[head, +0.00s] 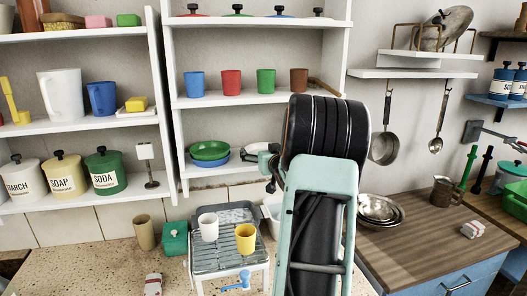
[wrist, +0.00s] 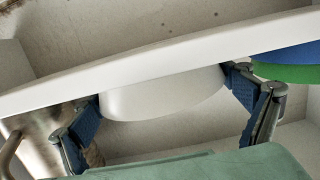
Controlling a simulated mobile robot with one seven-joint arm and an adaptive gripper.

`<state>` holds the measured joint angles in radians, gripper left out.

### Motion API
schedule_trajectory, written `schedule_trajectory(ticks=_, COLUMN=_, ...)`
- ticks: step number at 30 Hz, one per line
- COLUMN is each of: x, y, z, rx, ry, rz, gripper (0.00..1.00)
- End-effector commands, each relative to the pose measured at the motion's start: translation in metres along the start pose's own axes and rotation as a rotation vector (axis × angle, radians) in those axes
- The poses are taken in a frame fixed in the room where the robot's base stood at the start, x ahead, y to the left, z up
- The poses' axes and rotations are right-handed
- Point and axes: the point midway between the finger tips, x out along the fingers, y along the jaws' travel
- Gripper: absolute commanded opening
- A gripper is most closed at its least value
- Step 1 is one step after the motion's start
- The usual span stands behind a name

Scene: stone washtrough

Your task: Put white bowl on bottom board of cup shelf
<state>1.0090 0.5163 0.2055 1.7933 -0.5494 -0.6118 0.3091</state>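The white bowl (head: 258,147) is just above or on the bottom board (head: 205,170) of the cup shelf, right of the stacked bowls; whether it touches the board is unclear. My gripper (head: 268,160) is at it, and my arm hides part of the area. The wrist view appears upside down. There the bowl (wrist: 160,97) fills the gap between the two blue-padded fingers of my gripper (wrist: 162,88), which seem to touch its sides. The white board edge (wrist: 140,62) runs across that view, hiding part of the bowl.
A green bowl (head: 209,149) sits on a blue bowl (head: 207,162) just left. Several cups, such as the red mug (head: 231,82), stand on the board above. Below are a drying rack (head: 228,262) with a white cup (head: 208,227) and a yellow cup (head: 245,238).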

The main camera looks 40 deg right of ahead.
Motion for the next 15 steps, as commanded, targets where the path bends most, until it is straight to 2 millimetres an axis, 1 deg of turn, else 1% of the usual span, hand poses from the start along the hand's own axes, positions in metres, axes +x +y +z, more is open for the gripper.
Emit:
schedule_trajectory(ticks=9, x=-0.0001, y=-0.0003, z=-0.0008, rx=0.000, ry=0.000, rz=0.000, gripper=1.00)
schedule_trajectory(ticks=13, x=-0.0009, y=-0.0002, z=-0.0056, rx=0.000, ry=0.000, rz=0.000, gripper=1.00)
schedule_trajectory(ticks=15, x=-0.0071, y=0.0001, z=-0.0034, rx=0.000, ry=-0.001, rz=0.000, gripper=1.00)
